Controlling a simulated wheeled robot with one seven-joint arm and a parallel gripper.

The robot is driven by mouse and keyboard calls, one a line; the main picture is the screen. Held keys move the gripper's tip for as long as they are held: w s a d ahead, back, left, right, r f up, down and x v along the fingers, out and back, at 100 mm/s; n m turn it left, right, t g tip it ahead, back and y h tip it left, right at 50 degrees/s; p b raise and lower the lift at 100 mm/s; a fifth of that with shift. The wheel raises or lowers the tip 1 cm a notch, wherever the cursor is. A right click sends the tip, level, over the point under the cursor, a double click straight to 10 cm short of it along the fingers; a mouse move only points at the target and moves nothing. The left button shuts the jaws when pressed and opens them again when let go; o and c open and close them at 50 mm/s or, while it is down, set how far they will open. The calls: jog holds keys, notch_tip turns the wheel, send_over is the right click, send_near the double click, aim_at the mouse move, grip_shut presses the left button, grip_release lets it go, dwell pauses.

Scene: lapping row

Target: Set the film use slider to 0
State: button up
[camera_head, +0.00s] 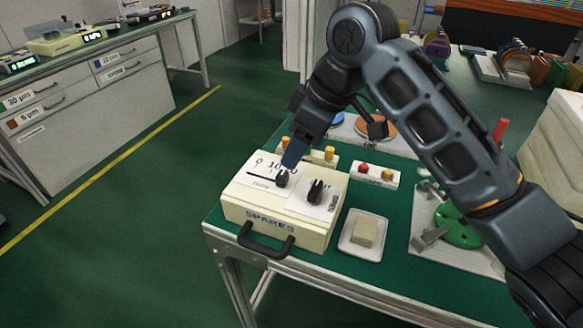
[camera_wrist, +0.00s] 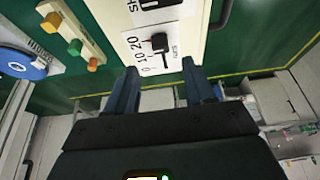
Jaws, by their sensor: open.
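The slider is a black knob (camera_head: 282,178) on the sloped top of a cream box (camera_head: 240,212), in a slot beside a scale reading 0, 10, 20. In the wrist view the slider knob (camera_wrist: 159,42) sits at the 20 end, with the empty slot running toward 0. My gripper (camera_head: 293,155) is just above and behind the knob in the head view and covers part of the scale. In the wrist view my gripper (camera_wrist: 160,78) is open and empty, its fingers short of the knob, which lies beyond the gap between them.
A second black knob (camera_head: 315,191) stands on the same box, right of the slider. The box front has a handle (camera_head: 266,240) and reads SPARES. A white dish (camera_head: 362,235) with a beige block is to its right. Orange and yellow buttons (camera_head: 322,153) stand close behind.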

aim_at(283, 174)
jog(key=x, duration=0.7)
jog(key=shift+a+f, duration=0.1)
jog(key=shift+f, duration=0.05)
jog(key=shift+c, duration=0.5)
jog(key=shift+s, duration=0.1)
grip_shut()
